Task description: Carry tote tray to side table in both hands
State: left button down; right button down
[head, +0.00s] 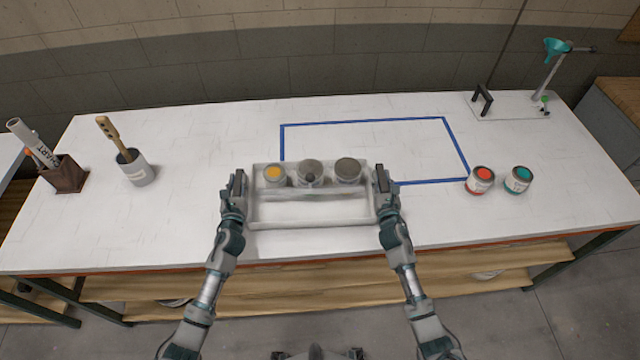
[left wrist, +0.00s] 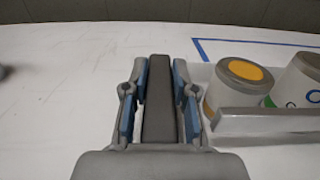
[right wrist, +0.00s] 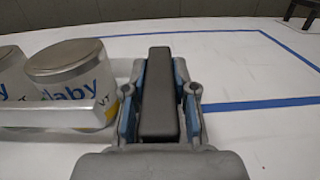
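The white tote tray (head: 312,221) is at the front middle of the white table, with three cans in its rear part. It has a raised bar across it and dark grey grips at its left and right ends. My left gripper (head: 236,187) is at the left end, its blue-padded fingers closed on either side of a dark grip (left wrist: 160,100). My right gripper (head: 383,183) is at the right end, its fingers likewise around a dark grip (right wrist: 157,95). The tray looks level; I cannot tell whether its underside touches the table.
A blue tape rectangle (head: 362,122) lies behind the tray. Red (head: 480,180) and teal (head: 518,180) paint cans stand to the right. A brush pot (head: 136,170) and brown holder (head: 66,177) stand left.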

pick_arm(q)
jog(key=shift+d+r, duration=0.1)
pick_arm(e)
jog(key=shift+d+f, duration=0.1)
